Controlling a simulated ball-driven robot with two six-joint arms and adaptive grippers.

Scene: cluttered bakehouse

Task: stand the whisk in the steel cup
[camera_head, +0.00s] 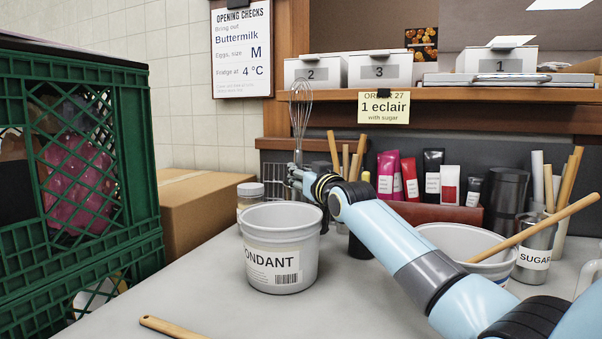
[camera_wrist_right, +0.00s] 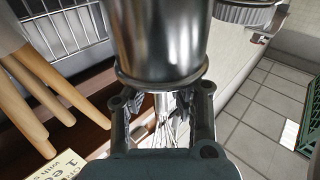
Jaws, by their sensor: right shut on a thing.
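The whisk (camera_head: 300,108) stands upright with its wire loops up, above my right gripper (camera_head: 294,177) in the head view. Its wires (camera_wrist_right: 163,130) show between the fingers in the right wrist view, where the world appears upside down. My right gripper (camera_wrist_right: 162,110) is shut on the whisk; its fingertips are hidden. A shiny steel cup (camera_wrist_right: 160,40) fills the top centre of that view, close to the fingers, with its rim towards the wires. The whisk's lower end is hidden behind the rim, so I cannot tell whether it is inside the cup. My left gripper is not in view.
A white fondant tub (camera_head: 282,250) stands in front of my right gripper. A lidded jar (camera_head: 250,192) and cardboard box (camera_head: 200,205) are left of it. A green crate (camera_head: 75,190) blocks the far left. A white bowl (camera_head: 450,240) sits beneath my forearm.

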